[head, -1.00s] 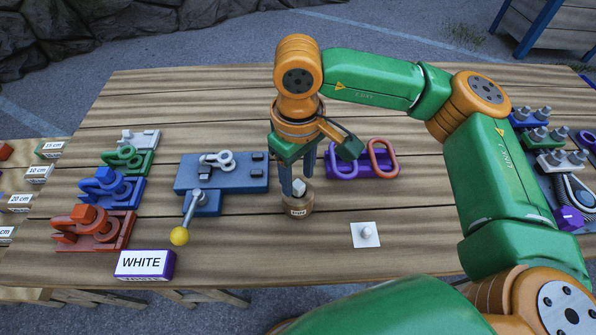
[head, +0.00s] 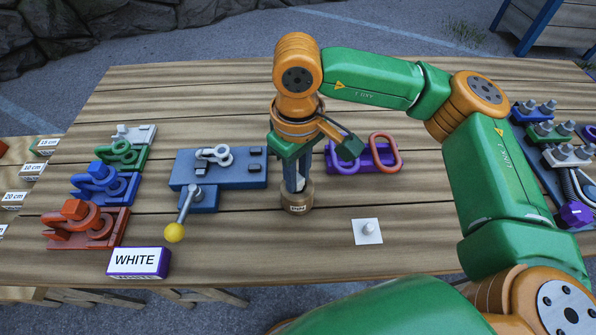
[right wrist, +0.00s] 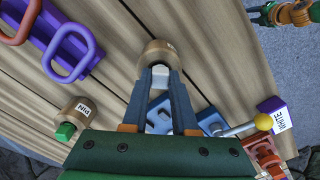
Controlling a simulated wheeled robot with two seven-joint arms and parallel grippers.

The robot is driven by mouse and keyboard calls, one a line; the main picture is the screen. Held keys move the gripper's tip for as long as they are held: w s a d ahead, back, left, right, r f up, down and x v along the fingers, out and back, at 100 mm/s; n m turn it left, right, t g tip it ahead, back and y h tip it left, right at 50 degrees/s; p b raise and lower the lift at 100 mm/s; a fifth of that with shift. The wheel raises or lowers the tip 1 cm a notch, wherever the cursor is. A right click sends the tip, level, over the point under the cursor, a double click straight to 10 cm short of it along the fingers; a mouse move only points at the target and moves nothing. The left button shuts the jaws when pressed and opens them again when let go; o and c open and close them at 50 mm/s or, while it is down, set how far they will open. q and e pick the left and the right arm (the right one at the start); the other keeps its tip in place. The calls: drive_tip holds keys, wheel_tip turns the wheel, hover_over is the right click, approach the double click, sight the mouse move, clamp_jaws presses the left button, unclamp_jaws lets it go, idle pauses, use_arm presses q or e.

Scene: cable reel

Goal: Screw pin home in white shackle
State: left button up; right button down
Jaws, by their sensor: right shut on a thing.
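The white shackle (head: 215,154) lies on a blue fixture (head: 245,177) left of centre. My right gripper (head: 295,190) points down at a round wooden holder (head: 297,203) with a label reading PIN in the right wrist view. Its fingers (right wrist: 160,90) are shut on the pale head of the pin (right wrist: 160,78), which stands at the holder. The pin's shank is hidden, and I cannot tell whether it is clear of the holder. The holder is to the right of the fixture.
A lever with a yellow ball (head: 174,232) sticks out at the fixture's front. Red, blue and green shackle stands line the left, with a WHITE sign (head: 138,262). A purple stand (head: 365,160) is behind right. A second holder with a green-headed pin (right wrist: 66,131) shows in the wrist view.

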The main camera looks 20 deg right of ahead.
drive_tip(key=shift+r+p, duration=1.6)
drive_tip(key=shift+r, duration=0.95)
